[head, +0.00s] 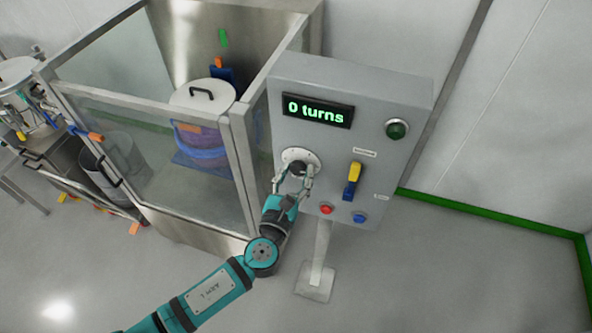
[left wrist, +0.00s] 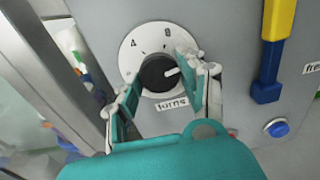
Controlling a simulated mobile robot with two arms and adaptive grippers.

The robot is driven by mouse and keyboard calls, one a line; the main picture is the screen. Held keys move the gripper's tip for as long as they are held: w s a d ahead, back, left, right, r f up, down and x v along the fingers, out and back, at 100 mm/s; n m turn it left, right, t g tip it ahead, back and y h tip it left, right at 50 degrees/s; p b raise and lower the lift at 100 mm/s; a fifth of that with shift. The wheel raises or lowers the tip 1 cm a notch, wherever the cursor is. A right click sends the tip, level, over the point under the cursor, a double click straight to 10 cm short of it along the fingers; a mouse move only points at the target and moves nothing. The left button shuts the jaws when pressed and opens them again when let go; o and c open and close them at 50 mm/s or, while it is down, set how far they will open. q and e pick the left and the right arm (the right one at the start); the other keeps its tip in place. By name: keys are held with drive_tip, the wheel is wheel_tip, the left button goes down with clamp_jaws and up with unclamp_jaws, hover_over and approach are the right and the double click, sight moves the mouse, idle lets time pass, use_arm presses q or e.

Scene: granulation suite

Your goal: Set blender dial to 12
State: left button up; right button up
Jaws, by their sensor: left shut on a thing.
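The blender dial (head: 297,168) is a black knob on a white round plate, on the front of a grey control box (head: 345,85). In the left wrist view the dial (left wrist: 158,73) has a white pointer line aimed right and slightly up. The numbers 4 and 8 show on the plate; other marks are hidden by my fingers. A label below reads "turns". The display (head: 318,111) on the box reads "0 turns". My left gripper (head: 293,183) is shut on the dial, one finger on each side; it also shows in the left wrist view (left wrist: 165,90). My right gripper is not in view.
The box also has a yellow and blue lever (head: 353,180), a green button (head: 397,129), a red button (head: 326,209) and a blue button (head: 360,218). A framed glass enclosure (head: 140,105) with a lidded drum (head: 203,96) stands left of the box.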

use_arm(q)
drive_tip(key=shift+m, duration=0.8)
drive_tip(key=shift+f, duration=0.1)
drive_tip(key=o, duration=1.2)
drive_tip(key=v, duration=1.2)
